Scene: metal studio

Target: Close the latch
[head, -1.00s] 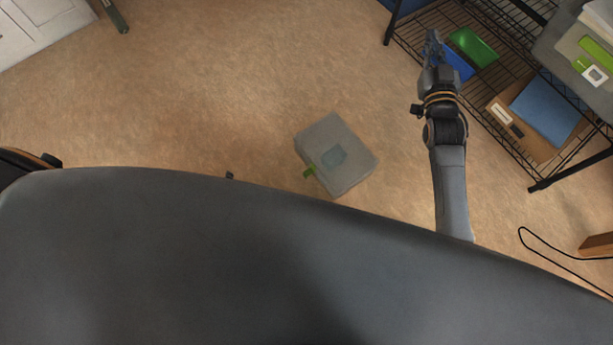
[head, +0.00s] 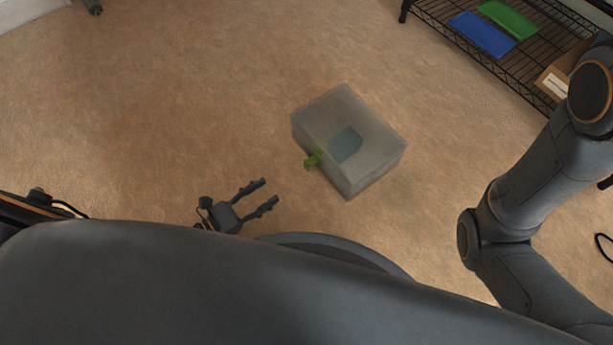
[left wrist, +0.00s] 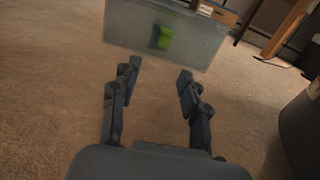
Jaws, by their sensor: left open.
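A translucent grey box (head: 368,110) with a lid stands on the floor in the middle of the head view, with a bluish thing showing through it. A green latch (head: 313,158) sticks out from its left side. In the left wrist view the box (left wrist: 125,25) is ahead, and the green latch (left wrist: 163,38) is on its facing side. My left gripper (head: 271,191) is open and empty, pointing toward the latch side with a gap between. In the left wrist view its fingers (left wrist: 157,82) are spread below the latch. My right arm (head: 520,200) shows at the right; its gripper is out of view.
A black wire shelf (head: 525,75) stands at the upper right, holding a blue tray (head: 482,34), a green tray (head: 508,18) and a cardboard box (head: 560,78). The floor around the box is clear. A black cable (head: 603,245) lies at the right edge.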

